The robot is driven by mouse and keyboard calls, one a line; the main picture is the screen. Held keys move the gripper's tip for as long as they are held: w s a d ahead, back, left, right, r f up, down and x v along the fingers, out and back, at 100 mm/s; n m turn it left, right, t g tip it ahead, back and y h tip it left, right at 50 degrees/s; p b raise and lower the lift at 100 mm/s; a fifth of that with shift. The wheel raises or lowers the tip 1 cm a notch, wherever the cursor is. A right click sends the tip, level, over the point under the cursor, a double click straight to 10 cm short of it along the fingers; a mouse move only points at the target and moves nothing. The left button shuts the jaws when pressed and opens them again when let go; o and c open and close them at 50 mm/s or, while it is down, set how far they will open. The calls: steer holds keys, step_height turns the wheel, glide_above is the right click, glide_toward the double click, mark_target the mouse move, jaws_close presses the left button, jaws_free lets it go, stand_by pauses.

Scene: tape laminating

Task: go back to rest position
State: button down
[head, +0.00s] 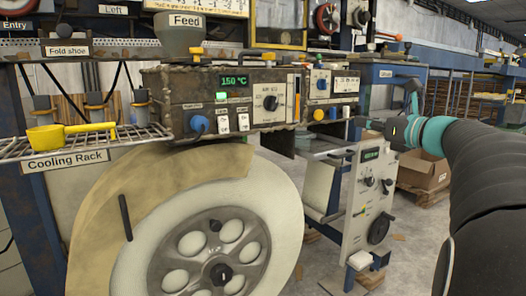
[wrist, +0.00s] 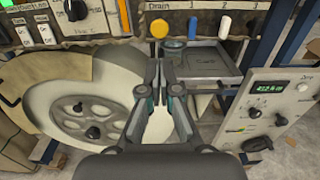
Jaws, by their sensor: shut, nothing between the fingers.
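My gripper (wrist: 161,68) is shut and empty in the wrist view, its two fingers together in front of the machine. In the head view my gripper (head: 362,122) is at the right of the control panel, at the end of my dark arm with its teal band. The panel (head: 262,103) shows a green 150 °C display and several switches and knobs. In the wrist view the yellow button (wrist: 159,28) and a grey tray (wrist: 205,62) lie just beyond the fingertips; I cannot tell whether they touch.
A large white wheel (head: 270,210) fills the lower middle. The cooling rack (head: 90,143) at left holds a yellow scoop (head: 60,136). A grey feed hopper (head: 182,47) stands on top. A lower control box (head: 370,195) and a cardboard box (head: 425,170) are at the right.

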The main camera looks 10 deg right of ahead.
step_height(320, 180, down, 11)
steer(key=s+n+g+h, duration=0.1)
steer(key=n+g+h, duration=0.15)
steer(key=n, duration=0.45)
steer(key=s+a+f+n+g+p, duration=0.1)
steer(key=s+a+f+n+g, duration=0.6)
steer(key=f, duration=0.3)
steer(key=s+a+f+n+g+h+p, duration=0.1)
steer(key=s+a+f+n+h, duration=0.1)
steer(key=s+a+f+n, duration=0.4)
steer(key=s+a+f+n+g+h+p, duration=0.1)
steer(key=s+a+n+g+h+p, duration=0.15)
steer(key=s+n, duration=0.6)
steer(key=s+a+r+n+t+p, duration=0.1)
steer(key=s+a+r+n+t, duration=0.1)
steer(key=s+a, duration=0.3)
steer(key=shift+a+r+n+y, duration=0.15)
steer(key=shift+a+n+y, duration=0.15)
steer(key=shift+a+n, duration=0.6)
steer(key=shift+a+m, duration=0.25)
